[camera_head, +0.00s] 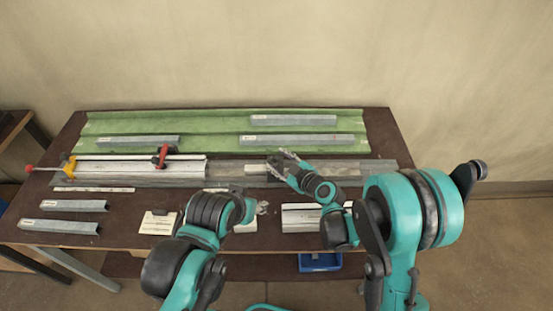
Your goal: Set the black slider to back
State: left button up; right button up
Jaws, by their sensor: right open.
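I cannot make out the black slider for certain; a small dark patch on the long metal rail (345,170) beside my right gripper may be part of it. My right gripper (279,161) is open over the middle of the rail, its fingers pointing left and away from me. Whether it touches anything there is too small to tell. My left gripper (261,207) is lower, near the front of the bench by a small white block (244,227). Its fingers are too small and partly hidden to show whether they are open.
A red clamp (162,156) and a yellow clamp with a red handle (69,167) stand at the rail's left part. A paper card (158,222) lies in front. A blue bin (320,262) is below.

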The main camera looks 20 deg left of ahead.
aim_at(264, 165)
jog(key=shift+x, duration=1.3)
pick_arm(q)
jog(key=shift+f, duration=0.25)
